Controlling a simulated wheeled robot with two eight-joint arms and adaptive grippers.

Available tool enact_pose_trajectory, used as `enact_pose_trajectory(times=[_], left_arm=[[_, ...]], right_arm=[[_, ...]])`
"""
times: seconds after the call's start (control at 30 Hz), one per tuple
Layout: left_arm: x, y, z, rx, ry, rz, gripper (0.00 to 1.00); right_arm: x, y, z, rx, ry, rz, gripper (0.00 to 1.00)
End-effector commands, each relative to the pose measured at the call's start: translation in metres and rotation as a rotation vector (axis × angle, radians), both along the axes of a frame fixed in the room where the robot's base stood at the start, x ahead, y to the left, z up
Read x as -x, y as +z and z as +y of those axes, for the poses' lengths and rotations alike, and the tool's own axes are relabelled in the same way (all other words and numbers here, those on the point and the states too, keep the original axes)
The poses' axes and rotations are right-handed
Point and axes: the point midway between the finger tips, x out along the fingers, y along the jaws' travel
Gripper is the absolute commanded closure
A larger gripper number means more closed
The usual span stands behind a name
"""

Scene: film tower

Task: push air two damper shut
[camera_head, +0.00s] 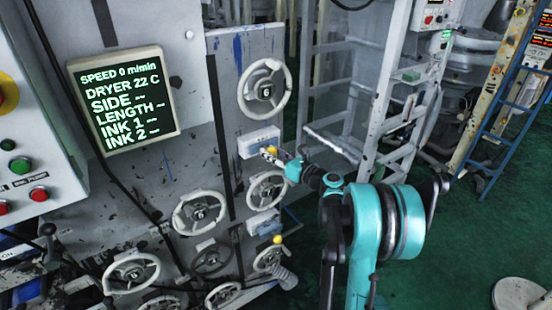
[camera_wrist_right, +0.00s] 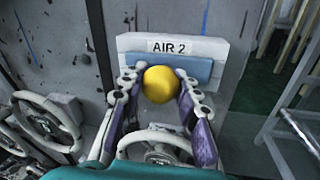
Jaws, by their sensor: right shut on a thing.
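The air two damper (camera_head: 257,141) is a pale box with a blue face on the grey machine panel, right of centre. In the right wrist view its label (camera_wrist_right: 172,47) reads AIR 2. Its round yellow knob (camera_wrist_right: 161,84) stands in front of the blue face; it also shows small in the head view (camera_head: 270,150). My right gripper (camera_wrist_right: 160,92) has a finger on each side of the knob and is shut on it. The slot behind the knob is hidden, so the damper's exact position cannot be told. My left gripper is not in view.
A white handwheel (camera_head: 264,88) is above the damper and another (camera_head: 267,190) below it. A second box with a yellow knob (camera_head: 277,240) is lower down. A status screen (camera_head: 124,98) is at left. A white ladder frame (camera_head: 388,90) stands behind right; green floor lies beyond.

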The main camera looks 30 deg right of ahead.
Motion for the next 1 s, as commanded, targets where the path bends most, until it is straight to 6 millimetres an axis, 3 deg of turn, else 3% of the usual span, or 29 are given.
enact_pose_trajectory(times=[0.2, 0.23, 0.3, 0.67, 0.77, 1.0], left_arm=[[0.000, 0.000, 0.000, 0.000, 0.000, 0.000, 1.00], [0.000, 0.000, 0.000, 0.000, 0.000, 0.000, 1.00], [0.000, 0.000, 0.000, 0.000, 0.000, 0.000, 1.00], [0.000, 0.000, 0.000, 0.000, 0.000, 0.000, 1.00], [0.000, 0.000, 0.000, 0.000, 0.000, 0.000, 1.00], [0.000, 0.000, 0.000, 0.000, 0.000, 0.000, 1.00]], right_arm=[[0.000, 0.000, 0.000, -0.001, 0.000, 0.001, 1.00], [0.001, 0.000, 0.000, -0.001, 0.000, 0.001, 0.64], [0.001, 0.000, 0.000, 0.000, 0.000, 0.001, 0.47], [0.004, 0.000, -0.002, 0.000, -0.002, 0.001, 0.47], [0.016, 0.000, -0.006, 0.000, -0.004, 0.001, 0.47], [0.066, 0.000, -0.020, 0.000, -0.005, 0.001, 0.47]])
